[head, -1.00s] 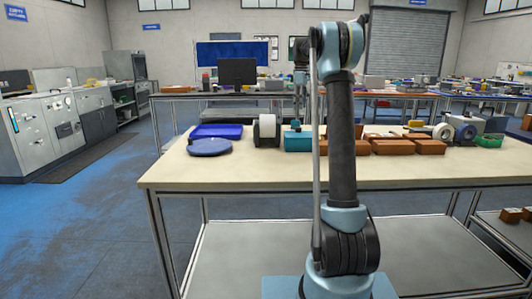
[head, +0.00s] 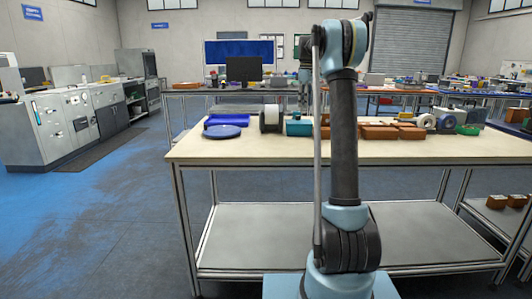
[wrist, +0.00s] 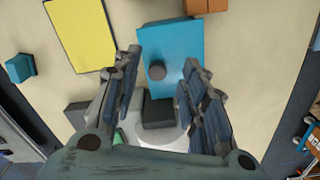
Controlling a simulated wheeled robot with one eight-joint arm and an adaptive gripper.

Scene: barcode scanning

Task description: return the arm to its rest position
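My arm stands upright in the middle of the head view, and its upper end hides most of my gripper there. In the wrist view my gripper (wrist: 158,82) points down over a pale worktable (wrist: 245,65). Its two fingers are spread apart, with no held object visible between them. Beyond and between the fingers are a blue rectangular item (wrist: 170,42), a small dark round knob (wrist: 157,71) and a dark block (wrist: 158,110). Whether the fingers touch any of these cannot be told.
The worktable (head: 240,150) in front carries a blue disc (head: 222,131), a teal box (head: 299,128), several brown boxes (head: 380,132) and a green bin (head: 468,130). A yellow panel (wrist: 80,35) lies left in the wrist view. Open floor (head: 90,215) is at left.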

